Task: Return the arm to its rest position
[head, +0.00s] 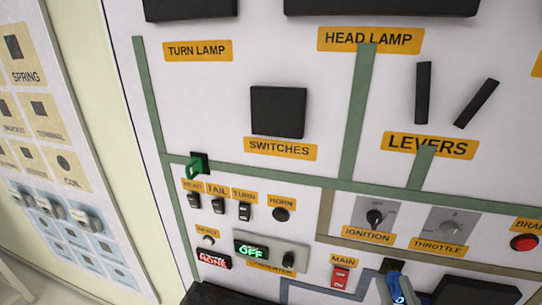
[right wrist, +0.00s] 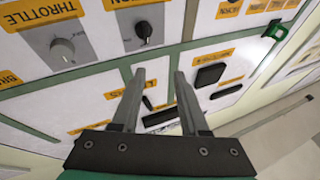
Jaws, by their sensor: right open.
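My right gripper (head: 397,284) shows at the bottom edge of the head view, in front of the panel and below the ignition and throttle knobs. Its two grey fingers also show in the right wrist view (right wrist: 158,75), spread apart with nothing between them. A blue part (head: 396,287) shows between the fingers in the head view. It looks like a plug at a dark socket, and I cannot tell whether the fingers touch it. The rest of the right arm is out of the head view. My left gripper is in neither view.
The upright panel carries the throttle knob (head: 449,226), ignition knob (head: 374,217), red main switch (head: 340,278) and dark levers (head: 477,103). A green plug (head: 193,172) sits at the left. A second board (head: 40,130) stands at far left.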

